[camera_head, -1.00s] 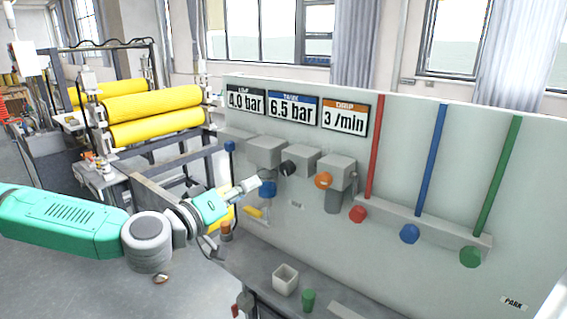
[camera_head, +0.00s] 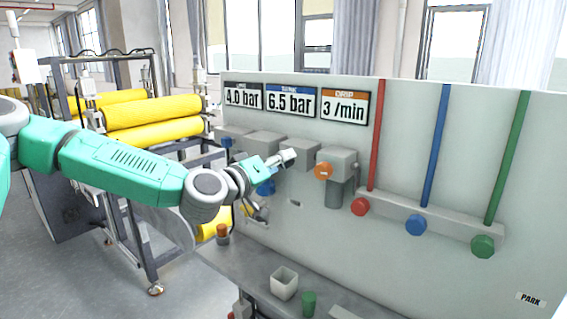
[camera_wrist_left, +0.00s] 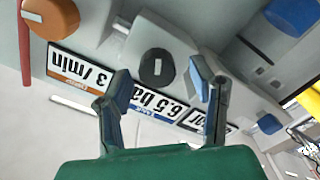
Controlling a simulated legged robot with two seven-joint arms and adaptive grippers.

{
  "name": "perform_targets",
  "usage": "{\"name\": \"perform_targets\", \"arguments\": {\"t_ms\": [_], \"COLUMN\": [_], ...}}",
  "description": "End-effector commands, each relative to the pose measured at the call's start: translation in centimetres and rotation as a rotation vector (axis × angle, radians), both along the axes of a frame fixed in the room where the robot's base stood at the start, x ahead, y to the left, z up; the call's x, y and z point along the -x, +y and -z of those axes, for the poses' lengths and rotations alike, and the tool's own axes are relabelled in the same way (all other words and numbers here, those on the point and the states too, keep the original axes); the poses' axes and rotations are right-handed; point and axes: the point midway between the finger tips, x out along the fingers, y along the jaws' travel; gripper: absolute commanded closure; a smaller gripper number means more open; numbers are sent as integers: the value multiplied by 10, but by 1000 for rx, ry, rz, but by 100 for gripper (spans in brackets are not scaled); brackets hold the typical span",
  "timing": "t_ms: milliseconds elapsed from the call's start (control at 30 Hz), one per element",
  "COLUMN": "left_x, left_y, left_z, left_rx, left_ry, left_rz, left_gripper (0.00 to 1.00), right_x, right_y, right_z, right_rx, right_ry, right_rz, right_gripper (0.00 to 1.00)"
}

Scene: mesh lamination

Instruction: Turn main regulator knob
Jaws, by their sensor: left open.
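A round black knob (camera_wrist_left: 157,67) with a white mark sits on a grey block of the panel, seen upside down in the left wrist view. It lies between the two fingers of my left gripper (camera_wrist_left: 159,76), which is open. I cannot tell whether the fingers touch it. In the head view my left gripper (camera_head: 289,158) is in front of the panel and hides the black knob. The signs read 4.0 bar (camera_head: 244,98), 6.5 bar (camera_head: 291,102) and 3 /min (camera_head: 344,107). My right gripper does not show.
An orange knob (camera_head: 323,171) is right of my gripper and a blue knob (camera_head: 265,187) below it. Red (camera_head: 360,206), blue (camera_head: 416,224) and green (camera_head: 483,246) valve knobs sit further right. A white cup (camera_head: 284,284) stands on the ledge.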

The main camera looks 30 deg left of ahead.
Motion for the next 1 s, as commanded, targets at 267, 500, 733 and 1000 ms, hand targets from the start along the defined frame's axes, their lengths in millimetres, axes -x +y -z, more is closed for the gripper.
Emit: {"name": "perform_targets", "arguments": {"t_ms": [267,500,733,1000], "left_x": [-17,-17,-17,-17], "left_y": [-1,-1,0,1], "left_z": [0,0,1,3], "left_rx": [1,1,2,46], "left_ry": [0,-1,1,6], "left_rz": [0,-1,-1,-2], "left_gripper": [50,57,99,99], "right_x": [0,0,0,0], "right_y": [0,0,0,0], "right_z": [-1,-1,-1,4], "right_rx": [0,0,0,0], "right_ry": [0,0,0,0], "right_rz": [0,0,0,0], "right_gripper": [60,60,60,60]}}
